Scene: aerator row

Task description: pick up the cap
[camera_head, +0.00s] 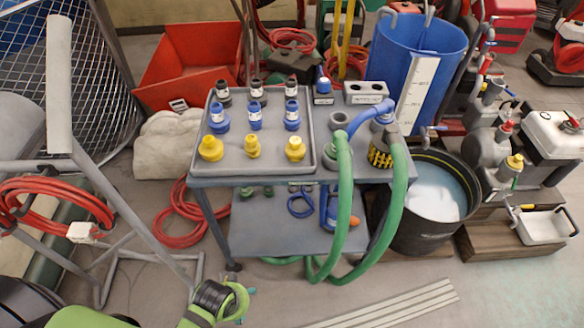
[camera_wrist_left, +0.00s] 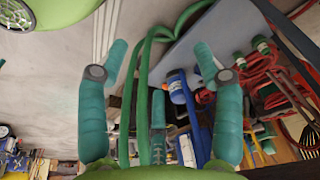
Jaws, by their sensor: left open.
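A grey tray (camera_head: 262,171) on the cart holds rows of small fittings: yellow pieces (camera_head: 252,146) in front, blue pieces (camera_head: 255,118) in the middle and dark pieces with white labels (camera_head: 256,93) at the back. I cannot tell which of these is the cap. My left gripper (camera_head: 246,305) is low in front of the cart, well below and apart from the tray. My right gripper is not in view.
Green hoses (camera_head: 342,200) loop down the cart's (camera_head: 290,235) right front. A black bucket (camera_head: 425,235) and blue barrel (camera_head: 400,70) stand to the right. A metal frame (camera_head: 100,190) with a red hose stands at the left. Floor in front is mostly clear.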

